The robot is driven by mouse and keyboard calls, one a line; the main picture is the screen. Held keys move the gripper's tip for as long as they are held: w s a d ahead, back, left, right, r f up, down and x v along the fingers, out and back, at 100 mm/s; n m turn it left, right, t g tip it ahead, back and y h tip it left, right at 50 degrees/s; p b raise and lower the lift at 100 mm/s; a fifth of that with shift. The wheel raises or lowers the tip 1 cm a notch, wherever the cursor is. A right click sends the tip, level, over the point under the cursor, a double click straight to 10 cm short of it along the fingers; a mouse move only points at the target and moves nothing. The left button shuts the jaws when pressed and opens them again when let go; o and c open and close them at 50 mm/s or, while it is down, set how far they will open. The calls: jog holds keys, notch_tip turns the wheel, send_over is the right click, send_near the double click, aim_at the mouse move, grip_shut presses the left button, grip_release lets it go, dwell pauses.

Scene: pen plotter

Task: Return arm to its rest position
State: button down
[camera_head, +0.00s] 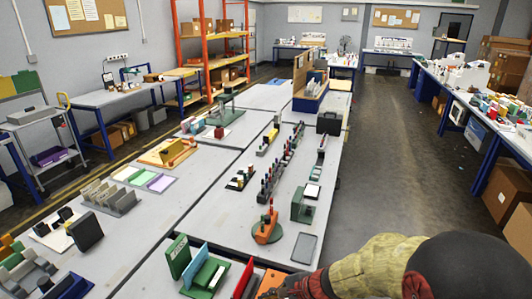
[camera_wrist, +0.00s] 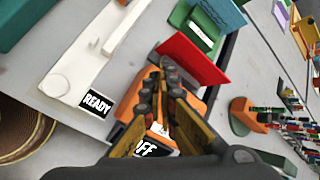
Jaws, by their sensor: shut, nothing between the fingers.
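My gripper (camera_wrist: 168,72) is shut and empty in the wrist view, its yellow and dark fingers together. It is in front of an orange piece (camera_wrist: 152,75) and a red panel (camera_wrist: 192,62); I cannot tell whether it touches them. A white device (camera_wrist: 68,82) with a black "READY" label (camera_wrist: 96,103) lies to its left. An "OFF" label (camera_wrist: 152,149) shows partly below the fingers. In the head view my arm reaches in from the lower right, and the orange piece (camera_head: 272,281) and red panel (camera_head: 243,279) are at the bottom edge. The gripper is barely distinguishable there.
Green and blue upright panels (camera_head: 196,265) stand left of the red panel. An orange base with pens (camera_head: 267,229) and a grey pad (camera_head: 304,248) are behind. A brown spool (camera_wrist: 22,130) is at the wrist view's left. The floor aisle (camera_head: 380,150) at right is clear.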

jog(key=s+d+r+n+g+h, duration=0.1)
jog(key=s+d+r+n+h, duration=0.15)
jog(key=s+r+n, duration=0.35)
jog(key=s+d+r+n+g+h, duration=0.15)
jog(key=s+d+r+n, duration=0.25)
jog(key=s, duration=0.4)
jog(key=s+d+r+n+t+h, duration=0.1)
jog(key=s+d+r+n+t, duration=0.1)
jog(key=d+r, duration=0.3)
jog(key=s+d+r+n+t+h, duration=0.1)
jog(key=s+d+r, duration=0.3)
jog(key=r, duration=0.5)
jog(key=d+t+h, duration=0.1)
jog(key=d, duration=0.1)
jog(key=shift+s+d+n+h, duration=0.3)
jog(key=shift+s+n, duration=0.05)
jog(key=shift+n, duration=0.05)
